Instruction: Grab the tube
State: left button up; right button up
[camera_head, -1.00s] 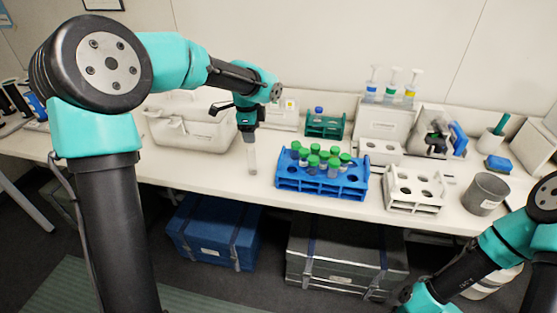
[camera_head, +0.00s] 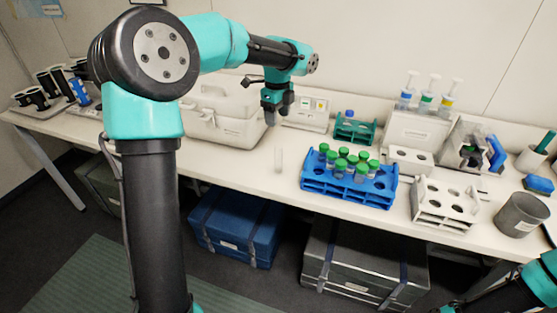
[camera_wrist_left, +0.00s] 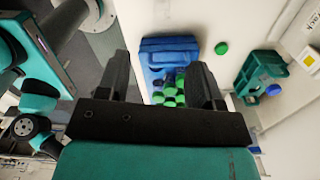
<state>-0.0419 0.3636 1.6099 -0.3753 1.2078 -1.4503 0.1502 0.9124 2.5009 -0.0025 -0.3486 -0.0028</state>
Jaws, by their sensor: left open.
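A clear, narrow tube (camera_head: 278,160) stands upright on the white table, left of the blue rack (camera_head: 312,186). My left gripper (camera_head: 276,112) is above the tube, apart from it, pointing down. In the left wrist view its two dark fingers (camera_wrist_left: 161,62) are spread, with the blue rack (camera_wrist_left: 168,44) seen between and beyond them. A lone green disc (camera_wrist_left: 221,48) shows beside the rack there; I cannot tell whether it is the tube's cap. Several green-capped tubes (camera_head: 341,166) stand in the blue rack. My right gripper is out of view; only part of that arm shows.
A teal rack (camera_head: 353,133) with a blue-capped tube stands behind the blue rack. A white rack (camera_head: 443,205) and a grey cup (camera_head: 521,213) are to the right. A white case (camera_head: 221,118) stands behind left. Bare table surrounds the clear tube.

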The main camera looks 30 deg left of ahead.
aim_at(278, 146)
pick_arm(q)
notch_tip(278, 146, down, 10)
jog(key=shift+r, duration=0.2)
jog(key=shift+f, duration=0.1)
jog(key=shift+w+f, duration=0.15)
jog(key=shift+f, duration=2.35)
jog(key=shift+c, duration=0.3)
jog(key=c, duration=0.9)
